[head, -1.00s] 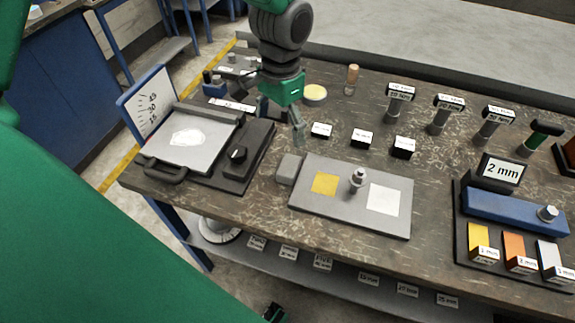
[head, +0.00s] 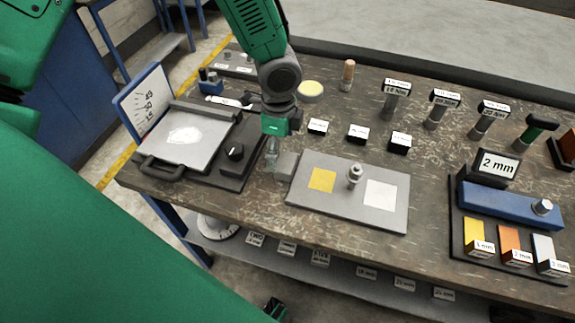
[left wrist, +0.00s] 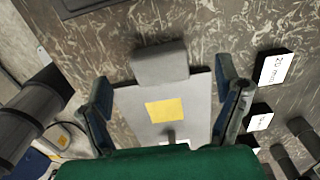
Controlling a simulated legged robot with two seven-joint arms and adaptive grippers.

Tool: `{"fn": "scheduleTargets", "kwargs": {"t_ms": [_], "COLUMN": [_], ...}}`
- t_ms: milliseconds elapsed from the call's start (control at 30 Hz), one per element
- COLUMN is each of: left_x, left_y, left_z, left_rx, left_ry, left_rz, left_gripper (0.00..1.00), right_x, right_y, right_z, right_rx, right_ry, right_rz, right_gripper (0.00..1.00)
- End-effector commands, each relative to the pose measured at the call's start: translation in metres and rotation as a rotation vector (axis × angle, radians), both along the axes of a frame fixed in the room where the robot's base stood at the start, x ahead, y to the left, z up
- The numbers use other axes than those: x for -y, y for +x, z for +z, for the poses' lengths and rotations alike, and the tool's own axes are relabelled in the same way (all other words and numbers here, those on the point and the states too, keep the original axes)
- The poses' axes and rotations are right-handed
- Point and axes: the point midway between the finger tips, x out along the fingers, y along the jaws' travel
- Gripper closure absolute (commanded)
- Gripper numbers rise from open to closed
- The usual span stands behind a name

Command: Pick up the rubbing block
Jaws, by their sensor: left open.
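The rubbing block appears to be the small grey block (head: 287,164) at the left end of the grey plate (head: 335,212). In the left wrist view the block (left wrist: 160,65) lies at the far end of the plate, framed between the fingers. My left gripper (head: 272,158) points down just left of the block in the head view and partly overlaps it. In the left wrist view the left gripper (left wrist: 163,95) is open, with its fingers apart and nothing between them gripped. Whether the fingers touch the block cannot be told.
The plate bears a yellow square (head: 321,180), a metal knob (head: 354,175) and a white square (head: 380,194). A hotplate-like device (head: 185,140) stands close on the left. Small labelled blocks (head: 357,134) stand behind. A blue gauge block (head: 510,203) is at right.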

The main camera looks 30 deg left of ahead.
Motion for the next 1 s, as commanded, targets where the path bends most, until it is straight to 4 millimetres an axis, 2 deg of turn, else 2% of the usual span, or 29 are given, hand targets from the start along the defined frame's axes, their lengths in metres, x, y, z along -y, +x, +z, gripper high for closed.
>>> {"fn": "scheduleTargets", "kwargs": {"t_ms": [167,400,700,767,800,867,900,1000], "left_x": [0.003,0.007,0.007,0.007,0.007,0.007,0.007,0.007], "left_y": [0.0,0.001,0.001,0.001,0.001,0.001,0.001,0.002], "left_z": [-0.016,-0.05,-0.054,-0.054,-0.054,-0.054,-0.054,-0.054], "left_rx": [-0.002,-0.001,0.001,0.001,0.001,0.001,0.001,0.001], "left_ry": [0.001,0.001,0.0,0.0,0.0,0.0,0.0,-0.001], "left_rz": [-0.002,-0.001,0.001,0.001,0.001,0.001,0.001,0.001], "left_gripper": [0.16,0.16,0.16,0.33,0.47,0.68,0.75,0.75], "right_x": [0.0,0.0,0.0,0.0,0.0,0.0,0.0,0.0], "right_y": [0.0,0.0,0.0,0.0,0.0,0.0,0.0,0.0], "right_z": [-0.001,-0.003,-0.003,-0.003,-0.003,-0.003,-0.003,-0.003], "right_rx": [0.0,0.0,0.0,0.0,0.0,0.0,0.0,0.0], "right_ry": [0.0,0.0,0.0,0.0,0.0,0.0,0.0,0.0], "right_rz": [0.0,0.0,0.0,0.0,0.0,0.0,0.0,0.0], "right_gripper": [1.0,1.0,1.0,1.0,1.0,1.0,1.0,1.0]}}
